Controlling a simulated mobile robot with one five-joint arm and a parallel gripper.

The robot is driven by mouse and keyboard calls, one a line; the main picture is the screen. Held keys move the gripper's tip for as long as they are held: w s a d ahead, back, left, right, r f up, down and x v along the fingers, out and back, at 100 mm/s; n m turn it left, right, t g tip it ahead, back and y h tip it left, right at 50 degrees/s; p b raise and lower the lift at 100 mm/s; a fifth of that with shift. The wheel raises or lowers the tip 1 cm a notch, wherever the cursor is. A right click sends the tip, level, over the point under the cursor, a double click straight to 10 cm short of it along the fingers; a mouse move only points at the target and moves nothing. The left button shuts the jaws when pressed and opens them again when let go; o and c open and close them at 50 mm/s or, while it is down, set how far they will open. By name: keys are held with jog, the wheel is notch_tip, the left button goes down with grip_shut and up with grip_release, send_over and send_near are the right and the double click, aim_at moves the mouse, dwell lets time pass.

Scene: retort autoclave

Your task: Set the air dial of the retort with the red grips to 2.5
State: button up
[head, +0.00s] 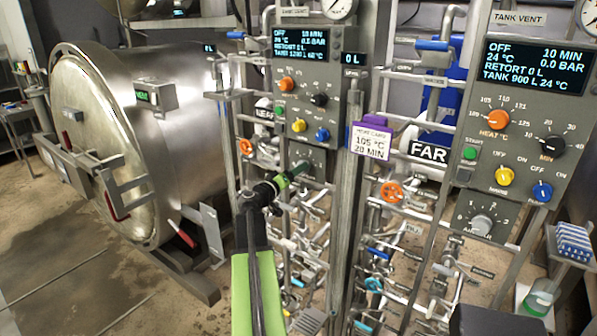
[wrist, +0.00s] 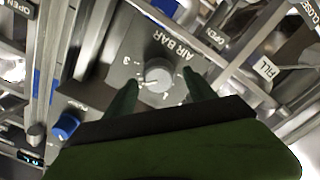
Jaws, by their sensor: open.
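The retort (head: 95,150) at the left of the head view is a large steel vessel with red grips (head: 187,238) on its door side. The middle control panel (head: 290,95) shows OFF, 10 MIN, 24 °C and 0.0 BAR. My gripper (head: 290,176) is at the lower part of this panel and hides its air dial there. In the wrist view a grey round dial (wrist: 158,75) marked AIR BAR sits between the fingertips of my gripper (wrist: 160,78). The fingers are open on either side of it. Its exact setting is too small to read.
A second panel (head: 520,120) stands at the right, with its own air dial (head: 482,224) and a sign (head: 431,152) reading FAR. A purple-topped card (head: 371,140) reads 105 °C, 20 MIN. Pipes and valves crowd below. A blue knob (wrist: 66,124) is near the fingers.

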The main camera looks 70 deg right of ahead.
jog(key=v, duration=1.4)
jog(key=shift+w+a, duration=0.1)
jog(key=shift+w, duration=0.05)
